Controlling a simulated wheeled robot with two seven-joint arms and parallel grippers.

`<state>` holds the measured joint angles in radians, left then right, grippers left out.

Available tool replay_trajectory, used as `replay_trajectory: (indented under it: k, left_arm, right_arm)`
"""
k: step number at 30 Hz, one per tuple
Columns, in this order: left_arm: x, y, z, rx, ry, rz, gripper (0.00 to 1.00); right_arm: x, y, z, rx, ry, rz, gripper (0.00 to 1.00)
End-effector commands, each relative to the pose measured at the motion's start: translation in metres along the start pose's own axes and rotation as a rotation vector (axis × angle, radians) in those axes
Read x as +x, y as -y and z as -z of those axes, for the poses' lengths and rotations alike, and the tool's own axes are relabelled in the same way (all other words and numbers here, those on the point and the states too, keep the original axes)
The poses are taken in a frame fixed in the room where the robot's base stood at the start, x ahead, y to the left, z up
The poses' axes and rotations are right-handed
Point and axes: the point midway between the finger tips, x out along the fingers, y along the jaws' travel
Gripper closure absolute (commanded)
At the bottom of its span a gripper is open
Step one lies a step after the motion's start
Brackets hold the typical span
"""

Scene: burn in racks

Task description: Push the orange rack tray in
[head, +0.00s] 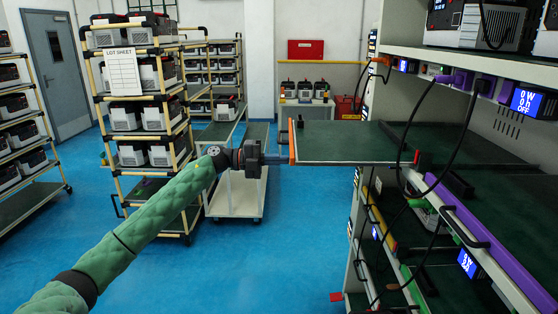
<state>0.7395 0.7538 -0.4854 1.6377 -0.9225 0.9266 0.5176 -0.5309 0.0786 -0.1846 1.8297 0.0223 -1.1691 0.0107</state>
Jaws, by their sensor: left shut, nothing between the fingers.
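The orange rack tray (345,143) is a dark green board with an orange edge strip (292,141) on its left end. It sticks out level from the rack on the right, toward the left, and its top is empty. My left arm reaches in from the lower left. My left gripper (282,159) is shut and empty, with its fingertips at the orange edge strip; they look to touch it or be very close. My right gripper is not in view.
The rack (376,190) on the right has black cables hanging across its front, a purple-edged tray (480,240) below, and display screens. A shelf cart (160,100) with several grey units and a low trolley (237,196) stand behind my arm. Blue floor is open at lower centre.

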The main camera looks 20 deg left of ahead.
Motion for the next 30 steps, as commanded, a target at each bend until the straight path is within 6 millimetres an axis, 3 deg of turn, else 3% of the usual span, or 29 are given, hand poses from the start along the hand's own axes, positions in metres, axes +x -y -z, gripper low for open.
replay_trajectory:
  k: [5, 11, 22, 30]
  left_arm:
    - [0.008, 0.001, 0.0, 0.0, -0.001, 0.001, 1.0]
    - [0.043, 0.003, 0.001, 0.002, -0.002, 0.002, 1.0]
    - [0.167, 0.004, 0.001, 0.001, -0.003, 0.002, 1.0]
    - [0.252, 0.002, 0.001, 0.001, -0.003, 0.001, 1.0]
  right_arm:
    - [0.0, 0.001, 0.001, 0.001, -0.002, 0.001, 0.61]
    - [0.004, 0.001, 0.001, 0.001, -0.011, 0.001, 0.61]
    - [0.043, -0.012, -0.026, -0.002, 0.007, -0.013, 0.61]
    - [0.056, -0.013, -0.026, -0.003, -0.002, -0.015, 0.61]
